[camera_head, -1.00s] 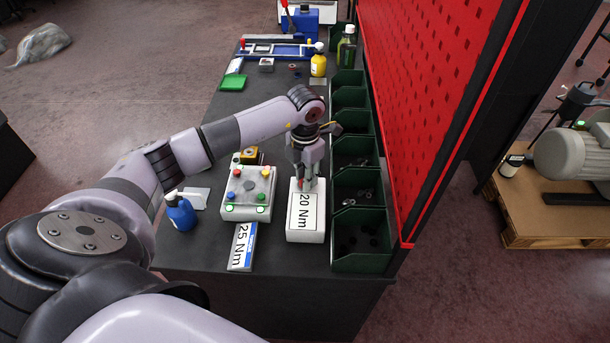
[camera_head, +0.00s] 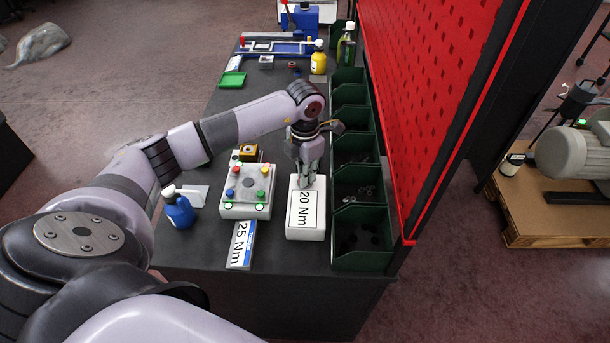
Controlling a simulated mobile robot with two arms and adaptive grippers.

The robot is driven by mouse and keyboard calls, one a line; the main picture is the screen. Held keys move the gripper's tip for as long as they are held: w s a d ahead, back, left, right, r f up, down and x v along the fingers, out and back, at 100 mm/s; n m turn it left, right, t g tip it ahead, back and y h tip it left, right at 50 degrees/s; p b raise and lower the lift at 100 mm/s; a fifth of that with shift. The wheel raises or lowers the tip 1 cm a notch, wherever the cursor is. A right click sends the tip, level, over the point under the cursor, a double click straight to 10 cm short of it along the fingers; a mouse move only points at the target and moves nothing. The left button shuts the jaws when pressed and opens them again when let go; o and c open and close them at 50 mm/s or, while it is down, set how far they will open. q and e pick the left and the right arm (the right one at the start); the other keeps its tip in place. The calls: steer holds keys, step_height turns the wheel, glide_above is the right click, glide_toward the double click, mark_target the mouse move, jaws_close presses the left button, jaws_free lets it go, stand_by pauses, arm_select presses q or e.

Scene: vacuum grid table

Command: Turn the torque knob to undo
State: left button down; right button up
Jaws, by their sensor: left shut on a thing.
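A white box labelled "20 Nm" (camera_head: 305,222) stands on the dark table near its right side. My left gripper (camera_head: 306,182) points down at the far end of this box. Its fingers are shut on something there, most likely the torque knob. The fingers hide the knob, so its angle cannot be told. A flat "25 Nm" label card (camera_head: 241,245) lies on the table to the left of the box. My right gripper is not in view.
A control box with coloured buttons (camera_head: 247,190) is left of the 20 Nm box, with a blue bottle (camera_head: 179,210) beyond it. Green bins (camera_head: 359,240) line the right edge below a red pegboard (camera_head: 420,90). A yellow bottle (camera_head: 318,62) stands farther back.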

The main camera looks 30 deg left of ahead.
arm_select(q)
steer(key=m+b, duration=0.5)
steer(key=shift+f, duration=0.2)
steer(key=m+b, duration=0.4)
steer(key=m, duration=0.1)
steer(key=shift+r+m+b, duration=0.1)
steer(key=shift+m+b, duration=0.2)
steer(key=shift+b, duration=0.05)
steer(key=m+b, duration=0.2)
steer(key=m, duration=0.1)
steer(key=shift+r+m+b, duration=0.15)
steer(key=shift+m+b, duration=0.5)
steer(key=shift+m, duration=0.75)
steer(key=c, duration=1.6)
jaws_free()
steer(key=shift+c, duration=0.2)
